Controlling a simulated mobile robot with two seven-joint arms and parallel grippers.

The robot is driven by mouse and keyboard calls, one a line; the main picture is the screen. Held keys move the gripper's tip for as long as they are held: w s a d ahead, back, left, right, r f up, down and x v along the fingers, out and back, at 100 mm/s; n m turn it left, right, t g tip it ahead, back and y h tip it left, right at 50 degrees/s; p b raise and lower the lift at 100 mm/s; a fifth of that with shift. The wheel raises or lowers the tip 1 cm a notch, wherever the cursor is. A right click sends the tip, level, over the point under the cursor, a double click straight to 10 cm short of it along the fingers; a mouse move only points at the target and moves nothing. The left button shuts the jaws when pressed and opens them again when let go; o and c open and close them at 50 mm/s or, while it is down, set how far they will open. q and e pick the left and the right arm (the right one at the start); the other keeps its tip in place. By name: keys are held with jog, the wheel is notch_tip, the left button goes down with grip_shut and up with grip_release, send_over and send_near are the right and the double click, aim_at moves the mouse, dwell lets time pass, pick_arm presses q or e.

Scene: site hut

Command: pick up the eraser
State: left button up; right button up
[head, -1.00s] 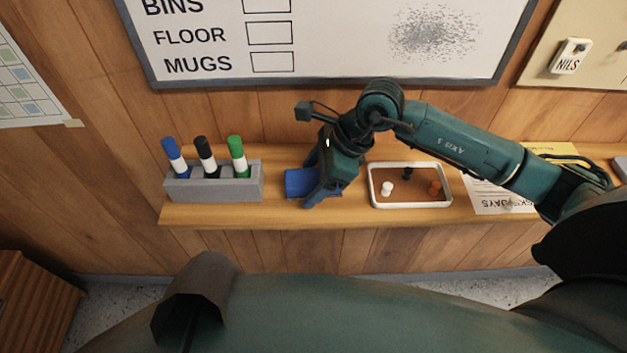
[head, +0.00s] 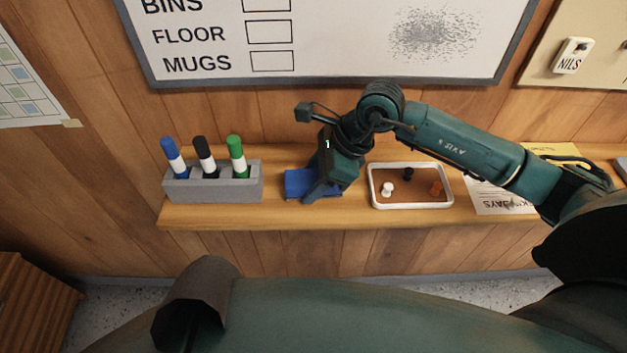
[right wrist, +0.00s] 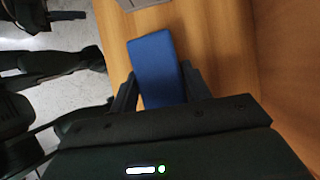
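The eraser, a blue block (head: 299,183), lies on the wooden shelf (head: 270,214) between the marker holder and the white-rimmed tray. My right gripper (head: 322,190) reaches down over its right end and hides part of it. In the right wrist view the eraser (right wrist: 157,68) runs between the two fingers of the right gripper (right wrist: 160,82). One finger lies against each long side, so the gripper looks shut on it. The eraser appears still at shelf level. My left gripper is not in view.
A grey holder (head: 212,186) with blue, black and green markers stands left of the eraser. A white-rimmed tray (head: 410,206) with small pegs or pins sits to the right, and a paper sheet (head: 490,199) lies beyond it. A whiteboard (head: 330,50) hangs above.

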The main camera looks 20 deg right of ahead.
aim_at(313, 177)
jog(key=c, duration=0.6)
jog(key=shift+o, duration=0.2)
jog(key=shift+r+p, duration=0.4)
jog(key=shift+p, duration=0.2)
notch_tip(313, 177, up, 10)
jog(key=shift+f+b, duration=0.15)
jog(key=shift+b, duration=0.65)
